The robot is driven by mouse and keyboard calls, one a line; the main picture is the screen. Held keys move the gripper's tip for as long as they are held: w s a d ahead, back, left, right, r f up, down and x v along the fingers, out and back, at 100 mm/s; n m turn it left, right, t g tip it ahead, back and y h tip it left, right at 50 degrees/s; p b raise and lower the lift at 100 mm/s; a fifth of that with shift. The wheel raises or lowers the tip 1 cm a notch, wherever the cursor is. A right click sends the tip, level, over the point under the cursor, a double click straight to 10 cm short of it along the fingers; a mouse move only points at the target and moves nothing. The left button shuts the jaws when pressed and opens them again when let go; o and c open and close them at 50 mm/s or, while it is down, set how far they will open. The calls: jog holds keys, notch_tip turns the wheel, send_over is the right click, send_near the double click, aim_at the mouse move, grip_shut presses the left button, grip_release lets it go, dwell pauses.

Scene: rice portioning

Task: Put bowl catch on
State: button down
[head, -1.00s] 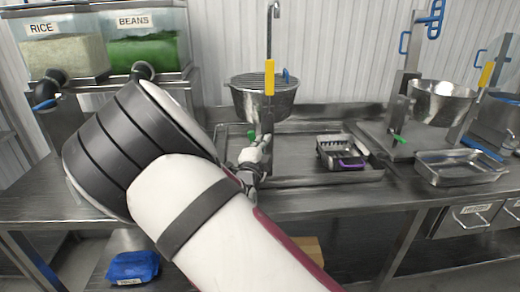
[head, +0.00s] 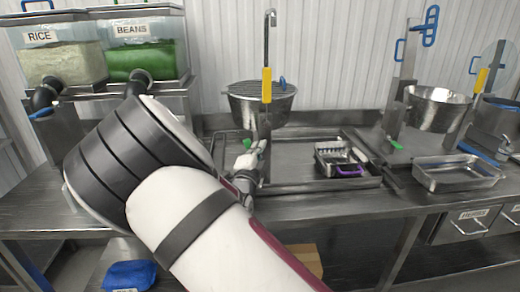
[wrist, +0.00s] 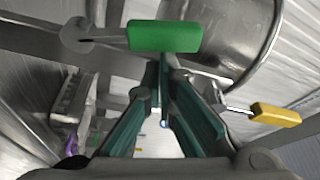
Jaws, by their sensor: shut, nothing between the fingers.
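The metal bowl (head: 262,108) sits in its stand, with a grate across its top. A green-handled catch (head: 262,144) is low on the stand's post, just below the bowl. In the wrist view the green handle (wrist: 165,36) lies crosswise just beyond the fingertips, and part of the bowl (wrist: 205,35) shows behind it.
A yellow handle (head: 267,86) stands on the post; it also shows in the wrist view (wrist: 275,114). A small tray with a purple handle (head: 348,171) lies right. A second bowl (head: 434,108) and an empty pan (head: 455,173) are farther right. Rice (head: 62,63) and beans (head: 143,58) dispensers stand left.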

jog(key=a+f+n+t+y, duration=0.3)
jog(key=a+n+y, duration=0.3)
jog(key=n, duration=1.2)
jog(key=shift+a+f+b, duration=0.45)
jog(key=shift+a+f, duration=0.15)
jog(key=shift+f+n, duration=0.1)
jog(key=shift+n, duration=0.2)
jog(key=s, duration=1.3)
jog(key=shift+d, duration=0.1)
